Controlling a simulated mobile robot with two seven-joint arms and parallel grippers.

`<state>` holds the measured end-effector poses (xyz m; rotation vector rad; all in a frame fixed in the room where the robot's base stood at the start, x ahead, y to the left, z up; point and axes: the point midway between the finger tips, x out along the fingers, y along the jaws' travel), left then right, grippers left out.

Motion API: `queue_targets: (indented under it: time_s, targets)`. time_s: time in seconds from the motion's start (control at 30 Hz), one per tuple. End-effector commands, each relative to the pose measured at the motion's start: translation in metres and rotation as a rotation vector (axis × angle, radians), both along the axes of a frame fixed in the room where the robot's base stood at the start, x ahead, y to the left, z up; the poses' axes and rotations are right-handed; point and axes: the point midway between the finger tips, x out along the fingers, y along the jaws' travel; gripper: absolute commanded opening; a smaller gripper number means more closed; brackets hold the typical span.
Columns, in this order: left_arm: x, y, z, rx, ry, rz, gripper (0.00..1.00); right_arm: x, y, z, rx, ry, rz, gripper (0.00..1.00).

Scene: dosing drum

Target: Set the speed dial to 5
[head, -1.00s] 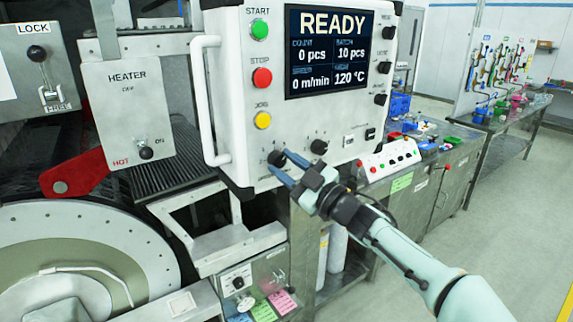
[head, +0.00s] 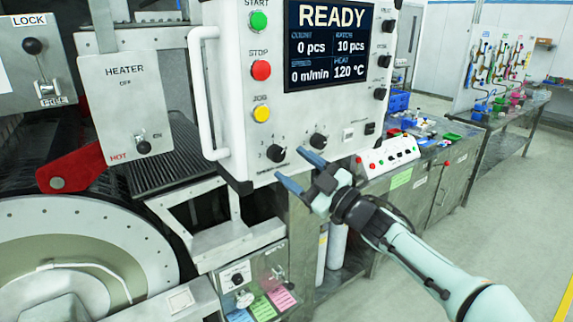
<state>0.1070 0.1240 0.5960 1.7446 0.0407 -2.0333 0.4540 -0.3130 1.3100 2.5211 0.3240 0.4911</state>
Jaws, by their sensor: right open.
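The speed dial (head: 276,153) is a small black knob low on the white control panel (head: 222,100), with numbers around it and a label beneath. Its pointer is too small to read. The screen (head: 327,46) shows READY and a speed of 0 m/min. My right gripper (head: 294,166) is open and empty, just below and right of the dial. Its blue-grey fingertips look apart from the knob, one below it and one to its right. My left gripper is not in view.
Another black knob (head: 318,141) sits right of the dial, close to the upper fingertip. Start, stop and jog buttons (head: 261,70) line the panel above. A white handle (head: 202,92) runs down its left edge. A small button box (head: 387,157) stands to the right.

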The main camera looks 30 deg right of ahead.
Motion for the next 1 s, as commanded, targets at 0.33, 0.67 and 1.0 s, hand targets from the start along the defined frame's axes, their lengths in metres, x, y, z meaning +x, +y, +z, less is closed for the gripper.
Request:
queue_targets:
  time_s: [0.33,0.67,1.0]
  targets:
    - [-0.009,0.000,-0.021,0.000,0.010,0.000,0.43,-0.069,-0.025,-0.023,0.002,0.000,-0.002,0.64]
    - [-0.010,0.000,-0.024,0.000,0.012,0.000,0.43,-0.090,-0.032,-0.028,0.001,0.001,0.000,0.64]
    - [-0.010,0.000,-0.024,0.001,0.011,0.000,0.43,-0.090,-0.032,-0.028,0.000,0.001,0.001,0.64]
